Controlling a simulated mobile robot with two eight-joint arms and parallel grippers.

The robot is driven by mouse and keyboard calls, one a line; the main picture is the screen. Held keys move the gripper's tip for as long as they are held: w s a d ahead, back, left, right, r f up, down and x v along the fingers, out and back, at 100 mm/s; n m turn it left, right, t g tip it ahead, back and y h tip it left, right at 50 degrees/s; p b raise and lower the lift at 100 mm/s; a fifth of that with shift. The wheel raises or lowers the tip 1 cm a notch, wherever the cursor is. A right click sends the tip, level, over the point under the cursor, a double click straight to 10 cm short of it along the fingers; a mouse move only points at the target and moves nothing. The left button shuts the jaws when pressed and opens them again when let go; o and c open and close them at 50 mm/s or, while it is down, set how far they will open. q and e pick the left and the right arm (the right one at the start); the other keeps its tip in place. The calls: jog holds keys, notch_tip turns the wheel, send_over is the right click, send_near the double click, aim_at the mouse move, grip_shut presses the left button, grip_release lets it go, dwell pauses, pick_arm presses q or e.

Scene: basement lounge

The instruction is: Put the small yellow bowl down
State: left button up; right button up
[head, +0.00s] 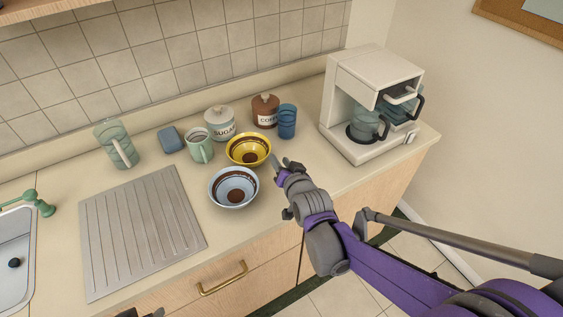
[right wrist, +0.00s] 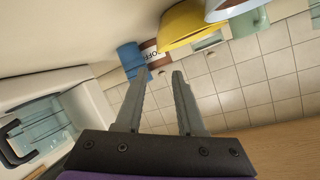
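The small yellow bowl (head: 249,149), with dark bands inside, stands upright on the counter in the head view, behind and touching or nearly touching a light blue bowl (head: 233,187). My right gripper (head: 279,164) is just to the right of the yellow bowl, apart from it. In the right wrist view its two fingers (right wrist: 159,75) are spread with nothing between them. That view is turned over, and the yellow bowl (right wrist: 194,25) shows at its top, beyond the fingertips. A dark piece at the head view's bottom edge may be my left gripper (head: 142,313); its fingers cannot be made out.
Behind the bowls stand a sugar jar (head: 220,124), a coffee jar (head: 265,112), a blue cup (head: 287,121) and a green mug (head: 199,146). A coffee machine (head: 346,141) is at right. A ribbed drainboard (head: 140,230) and sink (head: 14,262) lie left. Counter right of the bowls is clear.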

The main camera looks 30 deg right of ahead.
jog(key=s+a+f+n+g, duration=0.1)
jog(key=s+a+n+g, duration=0.1)
jog(key=s, duration=0.4)
jog(key=s+a+f+n+g+y, duration=0.1)
jog(key=s+a+f+n+g, duration=0.1)
jog(key=s, duration=0.4)
jog(key=shift+a+f+g, duration=0.2)
jog(key=shift+a+g, duration=0.1)
jog(key=shift+a, duration=0.25)
jog(key=s+f+n+g, duration=0.1)
jog(key=s, duration=0.2)
jog(key=s+a+f+n+g, duration=0.1)
jog(key=s, duration=0.3)
jog(key=s+a+f+n+g, duration=0.1)
jog(key=s, duration=0.2)
jog(key=shift+s+g+y, duration=0.4)
jog(key=shift+c, duration=0.9)
jog(key=shift+w, duration=0.1)
